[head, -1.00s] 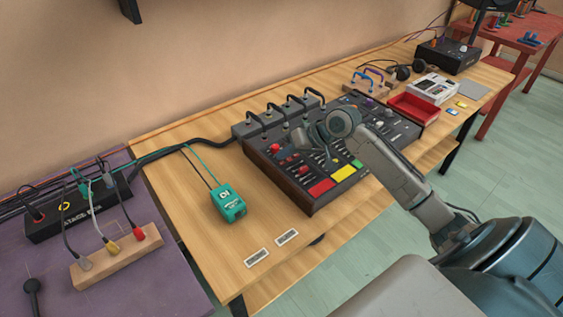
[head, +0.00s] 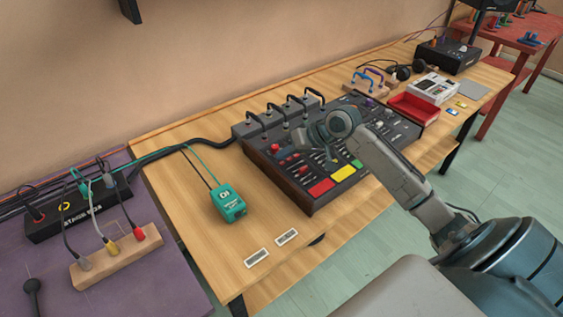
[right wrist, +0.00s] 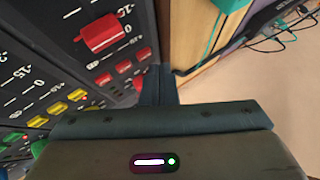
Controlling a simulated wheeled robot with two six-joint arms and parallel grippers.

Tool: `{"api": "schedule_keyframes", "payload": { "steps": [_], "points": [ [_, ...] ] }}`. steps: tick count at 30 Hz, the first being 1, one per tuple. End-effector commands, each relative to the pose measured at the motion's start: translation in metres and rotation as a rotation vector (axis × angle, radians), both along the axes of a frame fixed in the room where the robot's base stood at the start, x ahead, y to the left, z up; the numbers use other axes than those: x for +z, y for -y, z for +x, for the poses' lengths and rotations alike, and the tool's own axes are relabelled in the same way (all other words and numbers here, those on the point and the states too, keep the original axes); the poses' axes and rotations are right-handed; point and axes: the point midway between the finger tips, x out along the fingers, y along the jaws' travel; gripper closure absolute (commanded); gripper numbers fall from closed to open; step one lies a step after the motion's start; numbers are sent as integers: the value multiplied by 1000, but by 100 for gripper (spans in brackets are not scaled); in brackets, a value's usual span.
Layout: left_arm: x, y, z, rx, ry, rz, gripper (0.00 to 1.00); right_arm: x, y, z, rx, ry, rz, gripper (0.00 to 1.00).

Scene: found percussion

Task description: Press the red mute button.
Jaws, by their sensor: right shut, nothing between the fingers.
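The mixer (head: 298,193) is a dark console with wooden sides in the middle of the table. In the head view a large red button (head: 321,187) is at its front left corner, beside a yellow button (head: 343,173) and a green one (head: 357,163). My right gripper (head: 318,146) is low over the mixer, hiding part of the panel. In the right wrist view its shut, empty fingers (right wrist: 158,85) are close to a small red button (right wrist: 138,83); contact cannot be told. More small red buttons (right wrist: 123,65) and a red slider cap (right wrist: 100,32) are beside it. No labels read "mute".
A teal box (head: 228,205) with cables is left of the mixer on the wooden table (head: 190,225). A red tray (head: 413,108) is to its right.

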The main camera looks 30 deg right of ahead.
Motion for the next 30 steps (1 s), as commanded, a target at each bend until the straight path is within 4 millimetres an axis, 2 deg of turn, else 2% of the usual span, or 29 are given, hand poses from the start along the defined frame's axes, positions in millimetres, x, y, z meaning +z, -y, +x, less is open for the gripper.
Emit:
{"api": "schedule_keyframes", "payload": {
  "steps": [30],
  "points": [
    [5,-3,-1,-1,-1,3,64,-9,0,0,0,0,0,100]
  ]
}}
